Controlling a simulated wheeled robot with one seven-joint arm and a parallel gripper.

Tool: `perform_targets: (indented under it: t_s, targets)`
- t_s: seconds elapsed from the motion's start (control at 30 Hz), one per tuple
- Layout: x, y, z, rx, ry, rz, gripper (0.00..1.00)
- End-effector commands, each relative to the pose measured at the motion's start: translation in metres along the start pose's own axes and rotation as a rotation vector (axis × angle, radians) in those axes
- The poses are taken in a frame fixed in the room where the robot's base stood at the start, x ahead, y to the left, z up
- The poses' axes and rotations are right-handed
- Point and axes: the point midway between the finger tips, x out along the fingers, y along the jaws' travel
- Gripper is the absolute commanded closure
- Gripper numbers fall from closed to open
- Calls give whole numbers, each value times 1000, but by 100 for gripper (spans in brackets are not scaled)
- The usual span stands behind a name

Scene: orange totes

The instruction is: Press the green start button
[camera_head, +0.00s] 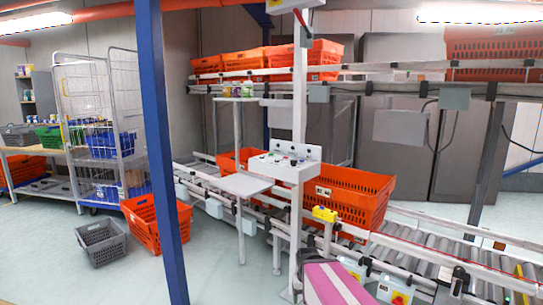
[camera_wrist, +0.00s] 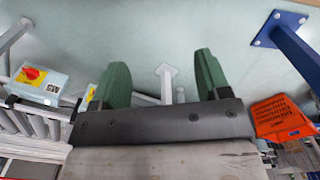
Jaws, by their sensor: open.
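The control panel (camera_head: 287,167) is a light grey box on a post in the middle of the head view, beside the conveyor. It has several small buttons on its sloped face. A small greenish button (camera_head: 293,161) seems to be among them, but it is too small to be sure of its colour. My gripper (camera_wrist: 160,62) shows in the wrist view with two dark green fingers spread wide and nothing between them. It points at the pale floor. The control panel is not seen in the wrist view, and I cannot make out my gripper in the head view.
A blue post (camera_head: 163,150) stands in the left foreground. A grey shelf plate (camera_head: 246,185) sits left of the panel. Orange totes (camera_head: 345,200) line the conveyor behind it. A red-and-yellow switch box (camera_wrist: 38,80) is left of my gripper. Open floor (camera_head: 240,278) lies in front.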

Motion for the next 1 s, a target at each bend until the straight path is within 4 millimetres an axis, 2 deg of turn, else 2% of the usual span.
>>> perform_targets:
  t_s: [0.13, 0.17, 0.3, 0.37, 1.0]
  targets:
    - [0, 0, 0, 0, 0, 0, 30]
    - [0, 0, 0, 0, 0, 0, 34]
    - [0, 0, 0, 0, 0, 0, 79]
    - [0, 0, 0, 0, 0, 0, 99]
    - [0, 0, 0, 0, 0, 0, 100]
